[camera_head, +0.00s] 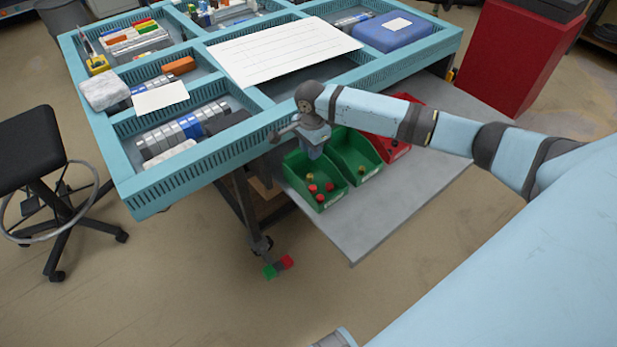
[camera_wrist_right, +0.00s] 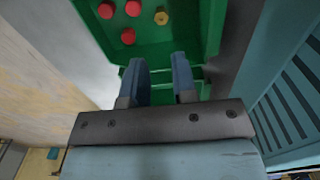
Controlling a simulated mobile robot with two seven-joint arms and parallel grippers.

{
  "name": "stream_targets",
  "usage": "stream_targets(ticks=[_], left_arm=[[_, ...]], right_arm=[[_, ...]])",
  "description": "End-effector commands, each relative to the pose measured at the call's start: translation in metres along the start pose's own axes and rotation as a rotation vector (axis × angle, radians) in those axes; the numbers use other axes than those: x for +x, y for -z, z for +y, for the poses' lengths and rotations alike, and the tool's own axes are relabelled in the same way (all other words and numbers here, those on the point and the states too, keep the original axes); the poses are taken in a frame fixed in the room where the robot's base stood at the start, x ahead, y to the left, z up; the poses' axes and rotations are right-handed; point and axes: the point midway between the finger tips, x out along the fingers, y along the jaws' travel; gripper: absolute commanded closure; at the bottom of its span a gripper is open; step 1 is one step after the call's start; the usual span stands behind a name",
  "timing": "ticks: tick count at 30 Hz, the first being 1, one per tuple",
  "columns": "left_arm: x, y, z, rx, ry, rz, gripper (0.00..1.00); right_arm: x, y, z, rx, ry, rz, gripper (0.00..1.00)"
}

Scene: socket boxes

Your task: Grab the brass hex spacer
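A brass hex spacer (camera_wrist_right: 161,17) lies in a green bin (camera_wrist_right: 185,35), beside several red pieces (camera_wrist_right: 128,36). In the head view the brass spacer (camera_head: 310,177) shows small inside the left green bin (camera_head: 322,203), near the red pieces (camera_head: 320,198). My right gripper (camera_head: 315,153) points down at the back of this bin. In the right wrist view its two fingers (camera_wrist_right: 158,66) are apart with nothing between them, and the spacer is beyond their tips. My left gripper is not in view.
A second green bin (camera_head: 355,154) holding a small brass-coloured piece and a red bin (camera_head: 393,146) stand alongside on a grey shelf (camera_head: 400,198). The blue slotted table edge (camera_head: 200,156) is close to my right gripper. The shelf front is clear.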

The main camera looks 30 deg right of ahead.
Motion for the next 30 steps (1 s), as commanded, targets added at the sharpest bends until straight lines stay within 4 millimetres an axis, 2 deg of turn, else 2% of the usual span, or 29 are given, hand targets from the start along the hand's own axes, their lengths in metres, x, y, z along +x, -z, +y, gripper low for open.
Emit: stream_targets(ticks=[1, 6, 14, 21, 24, 30], left_arm=[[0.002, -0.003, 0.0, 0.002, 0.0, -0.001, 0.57], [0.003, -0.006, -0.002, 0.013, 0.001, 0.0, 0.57], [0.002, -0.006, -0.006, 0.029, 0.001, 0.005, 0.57], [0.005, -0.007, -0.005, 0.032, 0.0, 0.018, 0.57], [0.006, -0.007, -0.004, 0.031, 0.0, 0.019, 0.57], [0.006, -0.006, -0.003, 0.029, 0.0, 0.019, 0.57]], right_arm=[[0.013, 0.0, 0.0, 0.001, -0.002, 0.0, 0.74], [0.043, -0.001, -0.001, -0.002, 0.0, 0.0, 0.74], [0.063, -0.001, -0.001, -0.003, 0.003, -0.001, 0.74], [0.099, -0.001, -0.002, -0.003, 0.001, -0.001, 0.74], [0.107, -0.001, -0.002, -0.003, 0.002, -0.001, 0.74], [0.109, -0.001, -0.002, -0.004, 0.003, -0.001, 0.74]])
